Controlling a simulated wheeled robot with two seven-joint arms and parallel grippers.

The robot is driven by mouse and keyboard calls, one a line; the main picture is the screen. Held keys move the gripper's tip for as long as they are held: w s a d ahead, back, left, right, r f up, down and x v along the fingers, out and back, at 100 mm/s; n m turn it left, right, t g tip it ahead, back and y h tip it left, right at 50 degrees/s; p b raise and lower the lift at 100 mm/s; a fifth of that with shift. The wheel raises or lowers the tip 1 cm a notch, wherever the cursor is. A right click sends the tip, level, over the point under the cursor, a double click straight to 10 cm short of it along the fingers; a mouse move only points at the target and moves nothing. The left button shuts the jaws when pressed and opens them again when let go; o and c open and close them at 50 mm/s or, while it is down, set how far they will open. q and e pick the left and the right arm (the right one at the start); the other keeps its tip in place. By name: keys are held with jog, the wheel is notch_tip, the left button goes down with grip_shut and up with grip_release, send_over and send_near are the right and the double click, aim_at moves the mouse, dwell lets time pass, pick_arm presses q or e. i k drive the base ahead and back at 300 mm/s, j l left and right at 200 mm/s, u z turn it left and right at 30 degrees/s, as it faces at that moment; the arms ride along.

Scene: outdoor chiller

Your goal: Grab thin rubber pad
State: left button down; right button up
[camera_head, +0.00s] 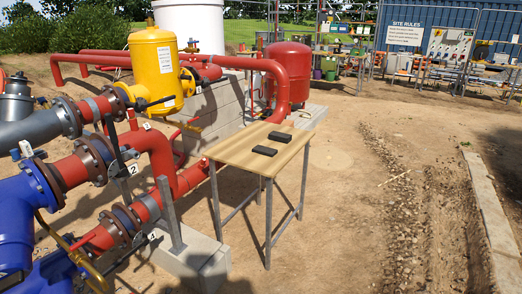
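Two small black rectangular pads lie flat and apart on a wooden-topped table in the head view. The nearer pad (264,150) lies near the table's front right part. The farther pad (280,136) lies behind it and slightly right, near the right edge. Both look dark and low; I cannot tell for certain which is the thinner one. Nothing is seen touching either pad. Neither of my grippers shows in this view.
The table (232,151) has thin metal legs and a bare left half. Red and blue flanged pipes (75,170) crowd its left side, with a concrete block (197,262) below. A yellow vessel (155,65) and red tank (289,70) stand behind. Dirt ground right of the table is open.

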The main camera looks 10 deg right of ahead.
aim_at(269, 152)
jog(key=i+l+z, duration=0.15)
jog(key=i, duration=0.65)
jog(key=i+l+z, duration=0.15)
jog(key=i, duration=0.65)
